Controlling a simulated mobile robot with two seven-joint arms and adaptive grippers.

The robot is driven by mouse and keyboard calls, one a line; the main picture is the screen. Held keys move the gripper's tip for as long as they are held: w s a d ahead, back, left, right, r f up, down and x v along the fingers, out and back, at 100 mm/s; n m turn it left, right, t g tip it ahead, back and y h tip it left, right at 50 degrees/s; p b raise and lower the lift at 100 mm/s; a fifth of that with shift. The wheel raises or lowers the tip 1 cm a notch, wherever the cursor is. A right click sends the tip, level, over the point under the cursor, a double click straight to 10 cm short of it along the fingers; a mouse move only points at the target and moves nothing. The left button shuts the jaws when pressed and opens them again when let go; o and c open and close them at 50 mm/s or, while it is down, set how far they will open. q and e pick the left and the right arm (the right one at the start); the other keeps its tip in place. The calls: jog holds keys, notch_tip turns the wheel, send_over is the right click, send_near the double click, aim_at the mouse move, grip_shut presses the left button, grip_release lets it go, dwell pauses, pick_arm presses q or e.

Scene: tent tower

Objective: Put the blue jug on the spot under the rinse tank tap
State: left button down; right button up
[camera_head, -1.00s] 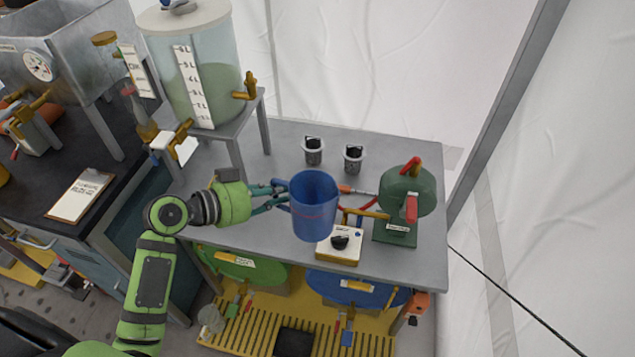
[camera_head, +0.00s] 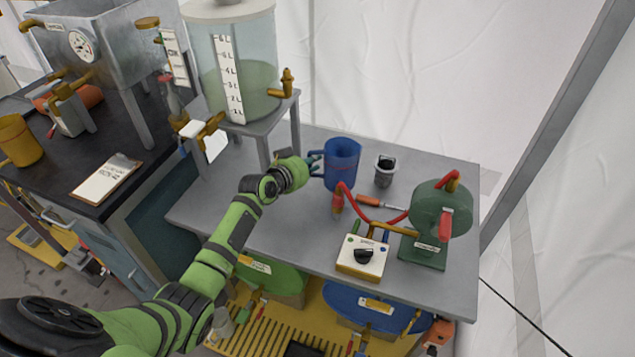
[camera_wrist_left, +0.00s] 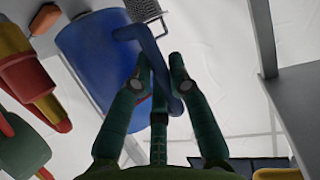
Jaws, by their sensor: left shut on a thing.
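The blue jug (camera_head: 343,163) is upright over the middle of the grey table, beyond the red cable; its height above the table is unclear. My left gripper (camera_head: 315,166) is left of it, shut on its handle. In the left wrist view the gripper (camera_wrist_left: 160,75) has its fingers at the handle, with the jug body (camera_wrist_left: 92,62) beyond to the left. A clear tank (camera_head: 243,65) with green liquid stands on a small stand left of the jug. One brass tap (camera_head: 284,88) is on its right, another (camera_head: 209,128) at its front left. The spot is not distinguishable. My right gripper is not in view.
A green machine (camera_head: 440,215) with a red hose stands at the table's right. A white box with a black knob (camera_head: 362,256) is at the front edge. A grey cup (camera_head: 385,170) stands right of the jug. Bare tabletop (camera_head: 255,222) lies at the front left.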

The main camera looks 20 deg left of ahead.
pick_arm(q)
jog(key=shift+f+b, duration=0.55)
jog(key=shift+f, duration=2.1)
jog(key=shift+f, duration=0.2)
jog(key=c, duration=1.2)
grip_release()
jog(key=shift+s+r, duration=0.1)
jog(key=shift+r, duration=0.15)
jog(key=p+v, duration=0.1)
jog(key=v, duration=1)
jog(key=shift+s+r+p, duration=0.15)
jog(key=shift+s+p, duration=0.2)
jog(key=shift+p, duration=0.05)
